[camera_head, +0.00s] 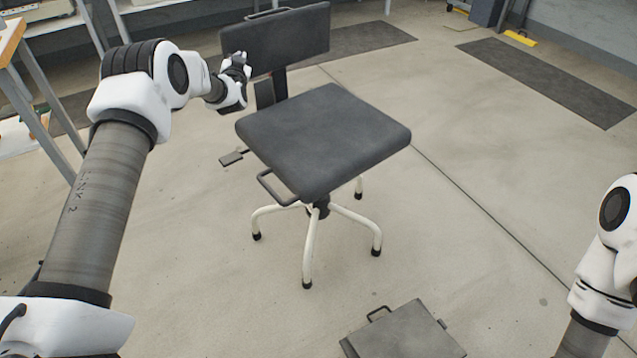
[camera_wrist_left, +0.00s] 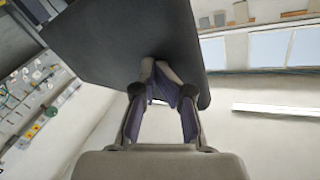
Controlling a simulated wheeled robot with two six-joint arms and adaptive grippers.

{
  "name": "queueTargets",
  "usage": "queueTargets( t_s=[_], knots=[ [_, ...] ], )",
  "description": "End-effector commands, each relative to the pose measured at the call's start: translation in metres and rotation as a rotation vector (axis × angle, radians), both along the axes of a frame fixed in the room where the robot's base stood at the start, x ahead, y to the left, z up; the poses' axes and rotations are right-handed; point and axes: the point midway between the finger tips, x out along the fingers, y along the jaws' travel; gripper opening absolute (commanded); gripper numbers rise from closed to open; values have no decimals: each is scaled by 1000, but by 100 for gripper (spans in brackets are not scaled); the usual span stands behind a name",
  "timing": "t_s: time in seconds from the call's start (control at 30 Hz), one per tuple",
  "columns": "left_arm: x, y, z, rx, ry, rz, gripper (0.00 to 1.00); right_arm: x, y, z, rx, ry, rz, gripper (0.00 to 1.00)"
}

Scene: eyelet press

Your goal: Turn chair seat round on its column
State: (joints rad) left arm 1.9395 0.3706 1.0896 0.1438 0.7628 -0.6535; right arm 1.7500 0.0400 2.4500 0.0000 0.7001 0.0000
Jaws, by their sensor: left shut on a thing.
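The chair has a flat dark grey seat (camera_head: 325,137) on a column over a pale base with several legs (camera_head: 309,245). The dark backrest (camera_head: 292,38) rises behind the seat on a dark upright. My left gripper (camera_head: 243,66) is at the left edge of the backrest. In the left wrist view the dark backrest (camera_wrist_left: 120,40) fills the upper middle. There my left gripper's fingers (camera_wrist_left: 163,82) are closed on its lower edge. Most of the column is hidden under the seat. My right gripper is out of view.
A grey flat box with handles (camera_head: 405,333) lies on the floor in front of the chair. A bench with metal legs (camera_head: 40,95) stands at the left. Dark mats (camera_head: 550,82) lie at the back. Concrete floor right of the chair is clear.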

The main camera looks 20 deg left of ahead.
Motion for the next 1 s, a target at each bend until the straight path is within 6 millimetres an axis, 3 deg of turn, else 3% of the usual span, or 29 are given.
queueTargets(
  t_s=[0.33, 0.7, 1.0],
  knots=[
    [0, 5, -1, -3, -2, 9, 0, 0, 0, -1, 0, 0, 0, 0],
    [20, 9, -1, -2, -4, 9, 0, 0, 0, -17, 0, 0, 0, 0],
    [23, 10, 1, -3, -3, 8, 0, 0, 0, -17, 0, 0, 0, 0]
  ],
)
